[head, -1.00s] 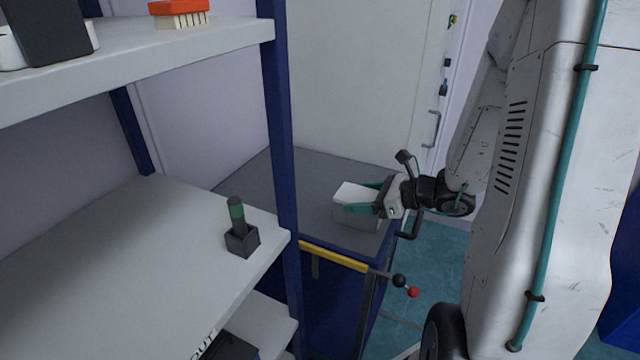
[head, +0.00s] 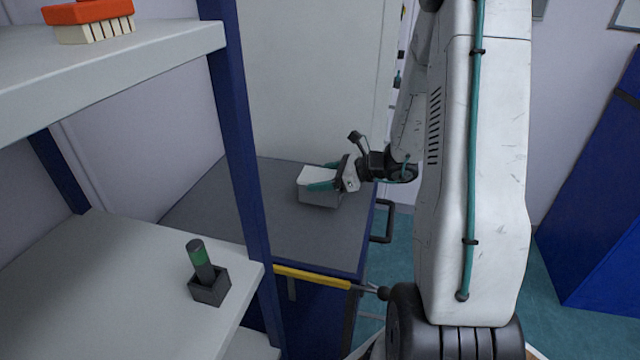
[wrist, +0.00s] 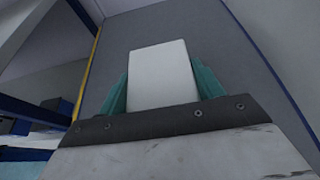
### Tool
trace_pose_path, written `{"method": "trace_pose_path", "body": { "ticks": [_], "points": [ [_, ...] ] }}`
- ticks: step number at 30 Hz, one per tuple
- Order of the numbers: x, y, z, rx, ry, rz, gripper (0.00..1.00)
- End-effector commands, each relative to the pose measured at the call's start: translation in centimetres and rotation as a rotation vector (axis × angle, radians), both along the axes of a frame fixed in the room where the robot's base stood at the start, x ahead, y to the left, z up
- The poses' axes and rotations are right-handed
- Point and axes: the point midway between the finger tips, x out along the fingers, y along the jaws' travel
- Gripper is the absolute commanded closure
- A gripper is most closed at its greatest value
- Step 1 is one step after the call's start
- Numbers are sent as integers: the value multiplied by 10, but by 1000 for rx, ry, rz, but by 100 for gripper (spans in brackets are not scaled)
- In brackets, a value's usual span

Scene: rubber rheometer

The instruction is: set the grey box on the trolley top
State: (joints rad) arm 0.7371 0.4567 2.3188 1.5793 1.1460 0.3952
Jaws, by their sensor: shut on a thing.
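The grey box (head: 318,191), with a pale top, is at the trolley's right part in the head view. My gripper (head: 322,179) is shut on it, with teal fingers along its two sides. In the wrist view the box (wrist: 162,75) lies between the teal fingers (wrist: 163,90). The trolley top (head: 290,232) is a flat grey surface under the box. The box appears at or just above this surface; I cannot tell if its underside touches.
A shelf unit with a blue post (head: 241,140) stands at the left, in front of the trolley. A dark holder with a green-banded cylinder (head: 203,262) is on its lower shelf. A yellow bar (head: 312,277) runs along the trolley's near edge. The trolley top around the box is clear.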

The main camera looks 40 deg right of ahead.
Motion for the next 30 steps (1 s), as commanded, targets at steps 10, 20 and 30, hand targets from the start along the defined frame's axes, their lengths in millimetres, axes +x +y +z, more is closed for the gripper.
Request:
{"method": "trace_pose_path", "body": {
  "ticks": [10,20,30],
  "points": [
    [-1,1,-26,1,1,1,73],
    [-1,-1,-30,2,3,-3,12],
    [-3,-4,-25,0,2,-5,12]
  ]
}}
